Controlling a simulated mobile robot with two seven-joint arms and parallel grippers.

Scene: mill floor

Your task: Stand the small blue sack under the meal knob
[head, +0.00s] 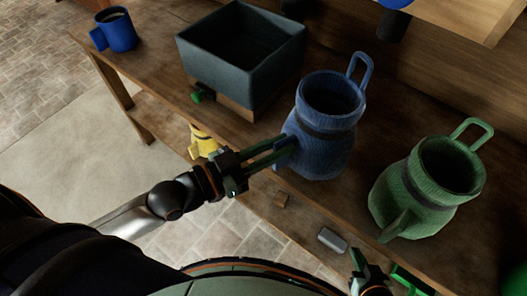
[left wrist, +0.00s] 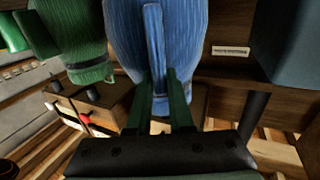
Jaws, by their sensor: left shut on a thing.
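The blue sack (head: 325,150), a ribbed open-topped bag with a loop at its back and a tab at its front, is upright at the bench's middle. My left gripper (head: 285,148) is shut on its front tab. In the left wrist view the blue sack (left wrist: 125,35) fills the top middle, with the tab between my fingers (left wrist: 160,82). A blue knob (head: 396,3) is above another dark spout at the top. My right gripper (head: 384,270) is open and empty.
A similar green sack (head: 412,195) stands right of the blue one. The dark open bin (head: 240,80) is left of it. A blue mug (head: 117,32) is at the far left, and a yellow object (head: 205,142) is by the bench (head: 155,60) edge. Small blocks lie in front.

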